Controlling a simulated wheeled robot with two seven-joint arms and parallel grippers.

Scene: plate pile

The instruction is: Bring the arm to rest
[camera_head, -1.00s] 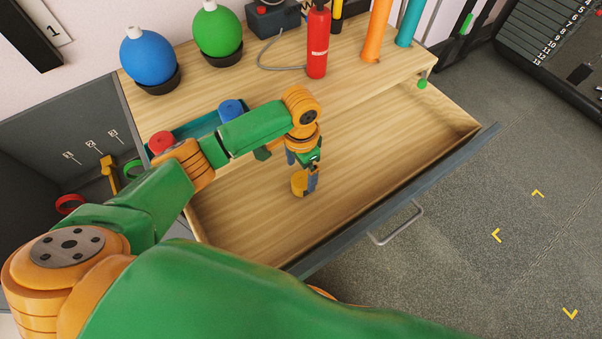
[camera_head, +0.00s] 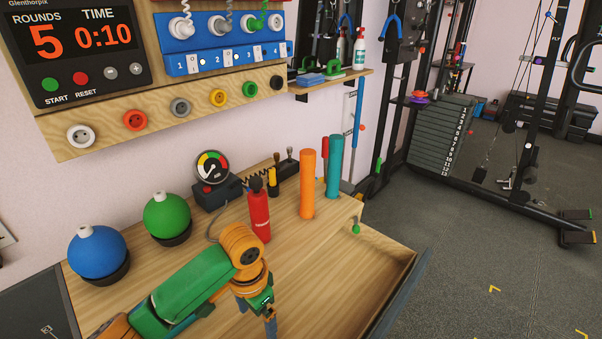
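My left arm, green and orange, comes in from the lower left over the wooden workbench (camera_head: 190,250). Its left gripper (camera_head: 270,326) points down above the open drawer (camera_head: 345,290) and is cut off by the bottom edge. A blue finger part shows, but the fingertips and anything between them are out of view. I cannot tell whether it is open or shut. My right gripper is not in view.
On the bench stand blue (camera_head: 97,254) and green (camera_head: 167,216) round bottles, a gauge (camera_head: 212,168), a red extinguisher (camera_head: 259,212), and orange (camera_head: 307,185) and teal (camera_head: 334,167) cylinders. A timer panel (camera_head: 78,50) hangs above.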

